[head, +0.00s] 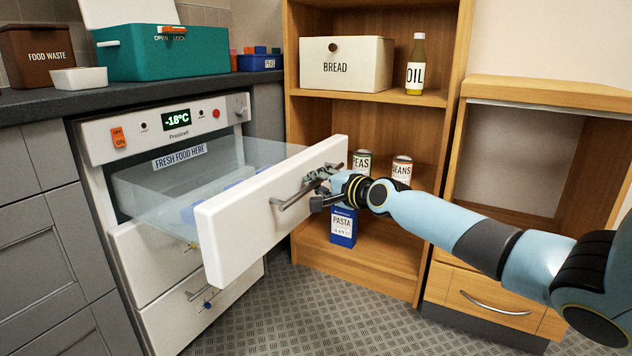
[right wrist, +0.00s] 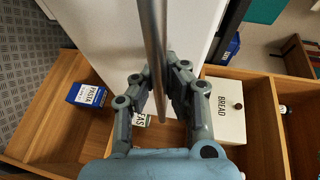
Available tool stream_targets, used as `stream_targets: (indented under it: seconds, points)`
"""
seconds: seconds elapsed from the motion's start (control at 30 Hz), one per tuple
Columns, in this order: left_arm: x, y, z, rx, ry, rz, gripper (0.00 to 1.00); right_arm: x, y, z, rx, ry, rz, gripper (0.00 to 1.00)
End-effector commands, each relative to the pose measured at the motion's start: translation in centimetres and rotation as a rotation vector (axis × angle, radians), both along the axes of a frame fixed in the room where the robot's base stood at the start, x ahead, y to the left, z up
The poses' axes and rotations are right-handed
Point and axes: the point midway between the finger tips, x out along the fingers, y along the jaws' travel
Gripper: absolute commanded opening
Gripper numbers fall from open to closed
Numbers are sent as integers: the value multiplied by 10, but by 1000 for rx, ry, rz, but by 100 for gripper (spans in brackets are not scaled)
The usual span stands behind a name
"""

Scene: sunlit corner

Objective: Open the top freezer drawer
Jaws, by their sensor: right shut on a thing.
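The top freezer drawer (head: 262,215) stands pulled well out of the white freezer (head: 170,133). It has a white front, clear sides and a "FRESH FOOD HERE" label. Its metal bar handle (head: 292,198) runs along the front. My right gripper (head: 322,186) is at the right part of this handle, shut on it. In the right wrist view the handle bar (right wrist: 155,50) passes between the two fingers of the right gripper (right wrist: 160,95). My left gripper is not in view.
Two lower drawers (head: 150,258) are shut. A wooden shelf (head: 372,262) stands close to the right, with a blue pasta box (head: 343,227), peas and beans tins (head: 401,170), a bread box (head: 345,63) and an oil bottle (head: 415,65). The floor (head: 300,310) in front is clear.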

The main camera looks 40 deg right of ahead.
Motion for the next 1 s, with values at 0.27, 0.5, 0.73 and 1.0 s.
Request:
stream_targets:
  seconds: [0.27, 0.5, 0.73, 1.0]
  points:
    - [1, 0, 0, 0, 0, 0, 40, -1, 1, -5, 5, 9, 1, 8]
    - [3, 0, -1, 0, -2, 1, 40, -1, 1, -3, 2, 5, 0, 36]
    - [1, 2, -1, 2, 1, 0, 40, -1, 0, -1, 1, 3, 1, 36]
    - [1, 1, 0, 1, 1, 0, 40, -20, 0, 1, -6, 5, 2, 36]
